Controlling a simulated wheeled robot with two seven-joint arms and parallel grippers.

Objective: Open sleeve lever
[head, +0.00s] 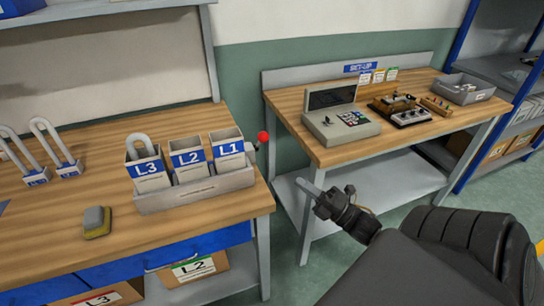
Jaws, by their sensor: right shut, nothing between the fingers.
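A red ball knob (263,137) stands on a short dark stem at the right end of the grey rack (195,197), next to the box marked L1 (228,160). It is the only lever-like part I can make out; whether it is the sleeve lever, I cannot tell. My right gripper (304,186) is shut and empty. My left gripper is not in view.
Boxes marked L3 (146,176) and L2 (188,163) share the rack. Shackle-like loops with blue labels (36,176) and a grey-yellow block (97,221) are on the left bench (60,245). The right bench (285,97) holds a console (342,127) and a grey tray (462,92).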

